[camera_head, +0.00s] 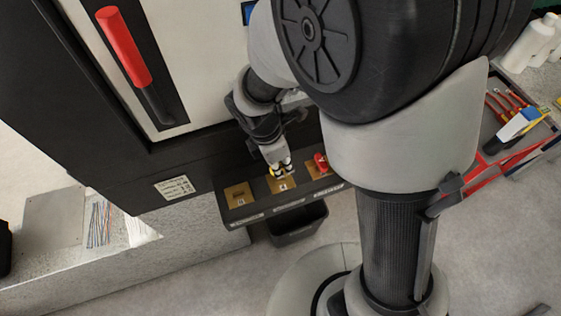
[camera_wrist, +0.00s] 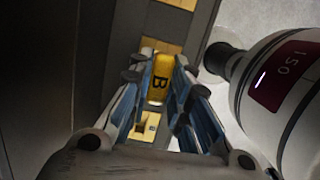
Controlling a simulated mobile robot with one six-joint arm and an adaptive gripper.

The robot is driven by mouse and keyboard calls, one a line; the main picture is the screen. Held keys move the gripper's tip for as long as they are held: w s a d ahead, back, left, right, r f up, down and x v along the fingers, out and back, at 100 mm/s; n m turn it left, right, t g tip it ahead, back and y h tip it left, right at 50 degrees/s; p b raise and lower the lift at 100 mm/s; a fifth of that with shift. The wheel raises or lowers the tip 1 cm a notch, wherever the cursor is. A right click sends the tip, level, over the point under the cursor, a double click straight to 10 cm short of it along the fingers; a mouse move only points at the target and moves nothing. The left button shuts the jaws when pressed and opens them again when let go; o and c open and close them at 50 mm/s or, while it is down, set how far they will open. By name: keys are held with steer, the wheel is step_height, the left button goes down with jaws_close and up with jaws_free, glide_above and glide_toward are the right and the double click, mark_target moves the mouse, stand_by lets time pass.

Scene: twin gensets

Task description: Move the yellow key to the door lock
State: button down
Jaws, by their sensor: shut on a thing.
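I cannot tell whether the key touches the plate. I cannot make out the door lock in either view.
A red key (camera_head: 321,160) stands at the ledge's right plate; the left plate (camera_head: 239,195) is empty. A dark bin (camera_head: 298,224) is below. The cabinet door has a red handle (camera_head: 122,46). A tool tray (camera_head: 510,142) is at right.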

steer(key=shift+r, duration=0.15)
steer(key=shift+s+a+r, duration=0.1)
steer(key=shift+s+a, duration=0.1)
steer(key=shift+a, duration=0.45)
steer(key=shift+s+a+f, duration=0.1)
steer(key=shift+s+a, duration=0.15)
steer(key=shift+a, duration=0.35)
steer(key=shift+s+a+r, duration=0.1)
steer(key=shift+s+a, duration=0.1)
steer(key=shift+a, duration=0.45)
steer(key=a, duration=0.4)
steer(key=shift+s+a, duration=0.1)
steer(key=shift+s, duration=0.15)
steer(key=shift+s+a+p, duration=0.3)
steer(key=shift+s+a, duration=0.1)
steer(key=shift+a, duration=0.15)
steer(key=shift+s+a, duration=0.2)
steer(key=shift+a, duration=0.45)
steer(key=shift+s+a, duration=0.15)
steer(key=shift+a, duration=0.45)
steer(key=shift+f, duration=0.2)
steer(key=shift+f+b, duration=0.55)
steer(key=shift+f, duration=0.4)
